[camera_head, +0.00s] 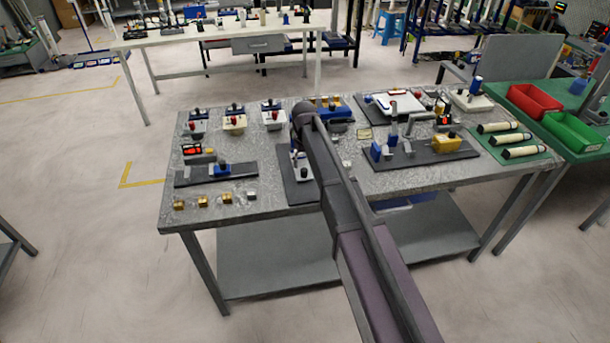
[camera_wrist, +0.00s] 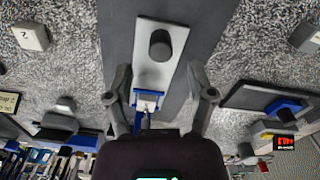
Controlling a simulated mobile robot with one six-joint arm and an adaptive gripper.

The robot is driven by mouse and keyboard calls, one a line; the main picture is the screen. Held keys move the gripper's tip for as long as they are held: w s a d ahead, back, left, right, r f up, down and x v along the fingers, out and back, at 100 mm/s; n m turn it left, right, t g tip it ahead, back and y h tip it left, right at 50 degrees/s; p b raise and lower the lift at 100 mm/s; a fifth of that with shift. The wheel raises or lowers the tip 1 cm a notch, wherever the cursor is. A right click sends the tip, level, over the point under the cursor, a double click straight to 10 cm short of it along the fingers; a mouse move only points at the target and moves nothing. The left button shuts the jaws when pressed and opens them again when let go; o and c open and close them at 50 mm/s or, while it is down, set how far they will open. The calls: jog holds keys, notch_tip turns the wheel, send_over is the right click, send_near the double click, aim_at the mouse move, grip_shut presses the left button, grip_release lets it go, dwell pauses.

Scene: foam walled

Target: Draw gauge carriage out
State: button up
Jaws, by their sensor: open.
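In the wrist view, a pale grey carriage (camera_wrist: 148,28) with a round black knob (camera_wrist: 160,45) sits on a long dark base (camera_wrist: 115,40). A blue part with a white piece lies at its near end. My gripper (camera_wrist: 162,82) is open, its two fingers apart on either side of the blue end, with the knob ahead of them. I cannot tell whether the fingers touch anything. In the head view the dark base (camera_head: 301,192) shows beside my arm, which partly hides the pale carriage. No label identifies it as the gauge carriage.
A dark rail with a blue block (camera_head: 221,169) and a red display (camera_head: 192,149) lie left. A larger board with blue parts and a yellow block (camera_head: 446,143) lies right. Small brass blocks (camera_head: 203,202) line the front edge. Red (camera_head: 534,101) and green (camera_head: 572,132) bins stand far right.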

aim_at(304, 169)
jog(key=shift+f+b, duration=1.8)
jog(key=shift+f, duration=0.3)
grip_shut()
